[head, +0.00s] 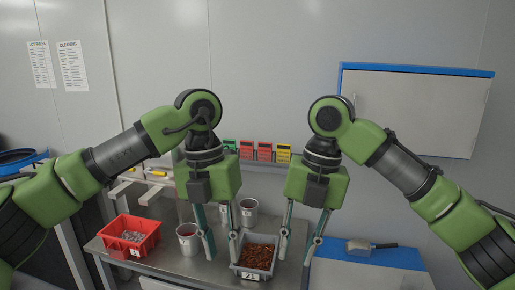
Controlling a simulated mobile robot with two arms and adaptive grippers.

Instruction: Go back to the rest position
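My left gripper (222,260) points down over the metal table. Its two fingers are apart, with nothing visible between them, and the right one is close to the left side of a grey bin. My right gripper (296,262) also points down with its fingers apart and nothing seen between them. Its left finger is by the bin's right side. The grey bin (252,269), labelled 21, holds small rust-brown pieces and stands between the two grippers. I cannot tell whether the fingers touch it.
A red bin (149,245) with grey metal pieces stands at the table's left. A blue-topped surface (385,257) lies right.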

